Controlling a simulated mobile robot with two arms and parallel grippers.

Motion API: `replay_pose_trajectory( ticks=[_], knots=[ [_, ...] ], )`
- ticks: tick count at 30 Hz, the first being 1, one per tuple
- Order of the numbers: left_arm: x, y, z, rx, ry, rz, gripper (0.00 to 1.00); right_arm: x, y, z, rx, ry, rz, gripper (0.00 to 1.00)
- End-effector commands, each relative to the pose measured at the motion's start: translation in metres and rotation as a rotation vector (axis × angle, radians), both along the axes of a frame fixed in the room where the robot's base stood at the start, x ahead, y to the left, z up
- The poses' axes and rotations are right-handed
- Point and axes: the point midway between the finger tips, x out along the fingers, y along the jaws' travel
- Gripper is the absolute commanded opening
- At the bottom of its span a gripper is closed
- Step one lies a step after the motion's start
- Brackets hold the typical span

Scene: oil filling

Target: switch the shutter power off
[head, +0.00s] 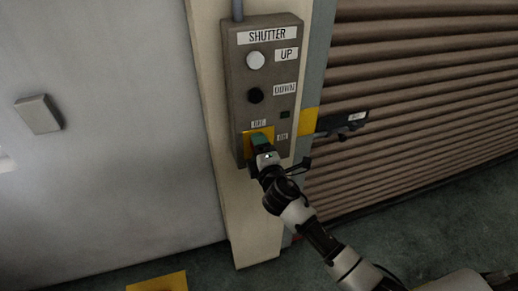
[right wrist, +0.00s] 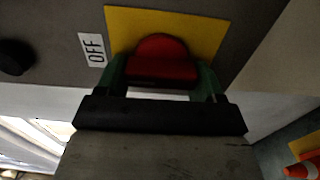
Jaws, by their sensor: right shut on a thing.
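The shutter control box (head: 240,75) is a grey box on a pale post. It has a white UP button (head: 256,60), a black DOWN button (head: 255,95), and a yellow plate (head: 247,150) near its bottom. An OFF label (head: 258,124) is above the plate and an ON label (head: 282,137) is to its right. In the right wrist view, a red rotary knob (right wrist: 162,60) sits on the yellow plate. My right gripper (right wrist: 162,80) is shut on this knob, with a green finger on each side. In the head view the gripper (head: 260,142) hides the knob. My left gripper is out of view.
A small dark green indicator (head: 285,114) is on the box; I cannot tell if it is lit. The ribbed brown shutter (head: 430,90) is to the right, with a dark latch bar (head: 341,121) at its edge. A grey wall (head: 100,150) is to the left.

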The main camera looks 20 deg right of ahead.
Motion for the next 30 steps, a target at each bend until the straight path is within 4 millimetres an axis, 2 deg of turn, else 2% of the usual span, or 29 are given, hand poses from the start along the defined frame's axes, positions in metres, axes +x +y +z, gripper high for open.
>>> replay_pose_trajectory(
  ticks=[2, 3, 8, 16, 20, 30],
  knots=[
    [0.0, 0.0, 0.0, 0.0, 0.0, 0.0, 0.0, 0.0, 0.0, -0.002, -0.005, 0.002, 0.0, 0.44],
    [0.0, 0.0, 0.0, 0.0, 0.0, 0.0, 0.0, 0.0, 0.0, -0.002, -0.006, 0.002, 0.0, 0.71],
    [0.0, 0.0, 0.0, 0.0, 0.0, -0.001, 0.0, 0.0, 0.0, -0.001, -0.004, 0.002, 0.0, 0.94],
    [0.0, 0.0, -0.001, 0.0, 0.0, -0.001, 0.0, -0.001, 0.0, -0.001, -0.002, 0.001, 0.0, 0.94],
    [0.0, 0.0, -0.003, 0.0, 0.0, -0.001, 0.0, -0.012, -0.001, -0.002, -0.003, 0.001, 0.001, 0.94],
    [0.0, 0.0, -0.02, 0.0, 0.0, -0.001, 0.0, -0.078, -0.003, -0.004, -0.003, 0.002, 0.001, 0.94]
  ],
)
